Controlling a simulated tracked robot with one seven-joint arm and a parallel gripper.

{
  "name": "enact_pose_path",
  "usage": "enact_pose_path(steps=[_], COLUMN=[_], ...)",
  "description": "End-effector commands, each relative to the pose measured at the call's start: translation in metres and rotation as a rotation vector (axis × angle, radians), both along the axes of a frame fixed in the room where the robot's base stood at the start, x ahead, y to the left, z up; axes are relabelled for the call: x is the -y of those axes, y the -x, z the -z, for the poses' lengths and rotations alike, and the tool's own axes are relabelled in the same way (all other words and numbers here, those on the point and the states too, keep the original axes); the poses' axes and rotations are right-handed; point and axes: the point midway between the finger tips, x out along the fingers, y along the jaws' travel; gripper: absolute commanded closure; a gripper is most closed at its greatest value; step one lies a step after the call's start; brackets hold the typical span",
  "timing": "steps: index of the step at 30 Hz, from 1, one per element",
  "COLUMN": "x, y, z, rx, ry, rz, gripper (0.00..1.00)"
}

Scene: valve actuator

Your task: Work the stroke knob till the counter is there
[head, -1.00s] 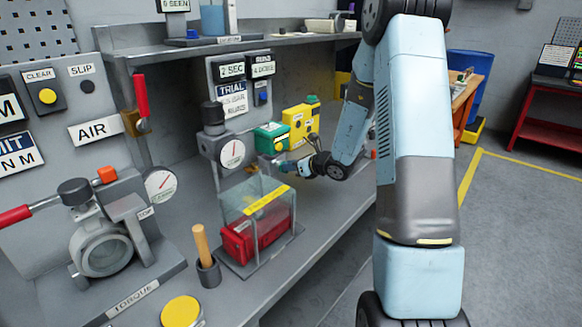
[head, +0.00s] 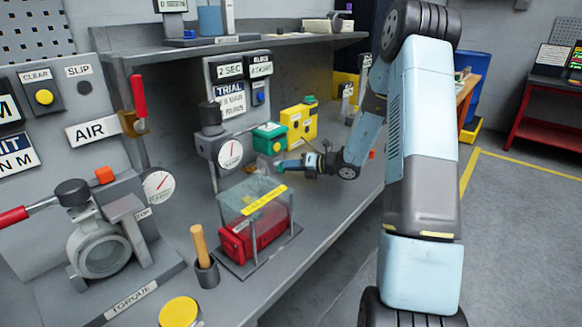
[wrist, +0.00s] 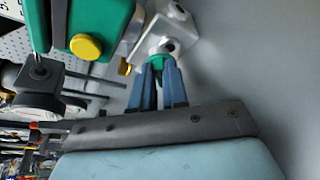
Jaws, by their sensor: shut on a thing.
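In the wrist view, the blue fingers of my gripper (wrist: 158,88) are shut on a small green knob (wrist: 159,61). The knob sits on a grey block (wrist: 172,32) with dark round holes. I take it to be the stroke knob, though I read no label on it. In the head view, my gripper (head: 284,166) is low over the bench, just behind the clear-covered red box; the knob is too small to make out there.
A green box (head: 269,136) and a yellow box (head: 300,122) stand behind my gripper. The clear cover (head: 240,197) over the red box is in front. A dial gauge (head: 229,154) is at the left. The bench's right front strip is clear.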

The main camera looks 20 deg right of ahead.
Motion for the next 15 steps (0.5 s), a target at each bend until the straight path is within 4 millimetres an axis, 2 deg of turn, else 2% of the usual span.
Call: enact_pose_path(steps=[15], x=[0.0025], y=[-0.0033], z=[0.0007], rx=[-0.062], ry=[-0.096], rz=[0.005], gripper=[1.0])
